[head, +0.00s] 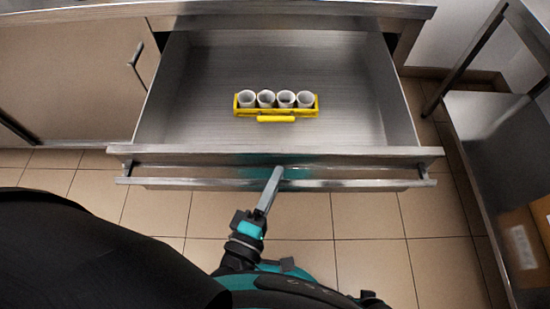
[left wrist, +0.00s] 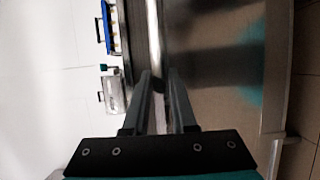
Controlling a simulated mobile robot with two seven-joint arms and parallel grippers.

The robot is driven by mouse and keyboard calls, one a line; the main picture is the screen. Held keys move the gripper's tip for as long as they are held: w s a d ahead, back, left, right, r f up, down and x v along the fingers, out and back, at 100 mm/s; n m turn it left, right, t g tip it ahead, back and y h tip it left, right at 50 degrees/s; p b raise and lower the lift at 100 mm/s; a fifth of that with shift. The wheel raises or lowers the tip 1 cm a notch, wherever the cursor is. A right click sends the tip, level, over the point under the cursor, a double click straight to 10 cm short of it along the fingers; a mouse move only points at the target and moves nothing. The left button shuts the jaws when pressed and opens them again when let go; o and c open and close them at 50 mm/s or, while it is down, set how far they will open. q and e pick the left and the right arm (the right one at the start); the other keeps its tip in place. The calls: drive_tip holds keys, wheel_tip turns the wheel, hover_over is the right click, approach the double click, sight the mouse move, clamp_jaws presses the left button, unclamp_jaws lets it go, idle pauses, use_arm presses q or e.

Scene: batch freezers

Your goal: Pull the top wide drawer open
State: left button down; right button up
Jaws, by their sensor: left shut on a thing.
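The top wide drawer (head: 350,152) is a steel drawer pulled far out from under the counter, with its inside in full view. A long bar handle (head: 350,184) runs along its front. My left gripper (head: 276,176) is shut on the handle near its middle. In the left wrist view my left gripper (left wrist: 159,80) has its two fingers on either side of the handle bar (left wrist: 153,35), with the drawer front (left wrist: 205,110) to the right. My right gripper is not in view.
A yellow carrier (head: 276,118) with several white cups stands in the drawer. A closed cabinet door (head: 70,80) is to the left. A steel table (head: 490,140) with cardboard boxes (head: 520,240) below is to the right. Tiled floor is clear in front.

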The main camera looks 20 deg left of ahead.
use_arm(q)
drive_tip(key=shift+s+d, duration=0.2)
drive_tip(key=shift+s, duration=0.45)
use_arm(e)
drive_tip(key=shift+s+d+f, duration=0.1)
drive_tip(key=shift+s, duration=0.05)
use_arm(q)
drive_tip(key=c, duration=0.7)
unclamp_jaws()
